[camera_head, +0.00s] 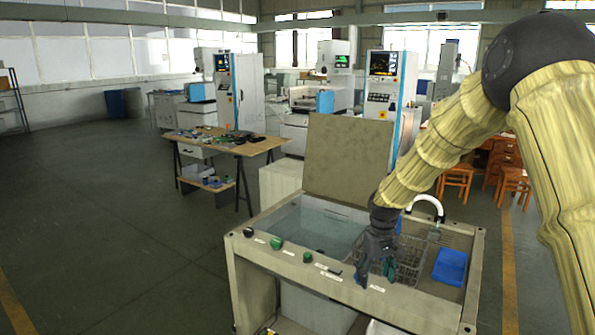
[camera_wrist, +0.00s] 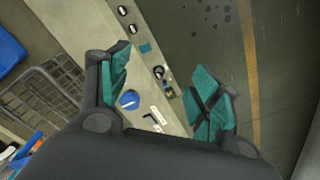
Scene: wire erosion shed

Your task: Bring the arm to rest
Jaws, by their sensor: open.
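My arm, in a yellowish ribbed sleeve, reaches in from the right in the head view and bends down over the front of a beige wash station (camera_head: 240,275). My gripper (camera_head: 376,280) hangs above the station's front edge, in front of a wire basket. In the wrist view my gripper (camera_wrist: 160,100) has its two teal-padded fingers spread wide apart. Nothing is between them.
The wire basket (camera_head: 410,262) and a blue tray (camera_head: 450,267) sit in the station's right part. Its raised lid (camera_head: 348,158) stands behind. A wooden table (camera_head: 225,148) with small items stands farther left. Machines line the back. The floor at left is clear.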

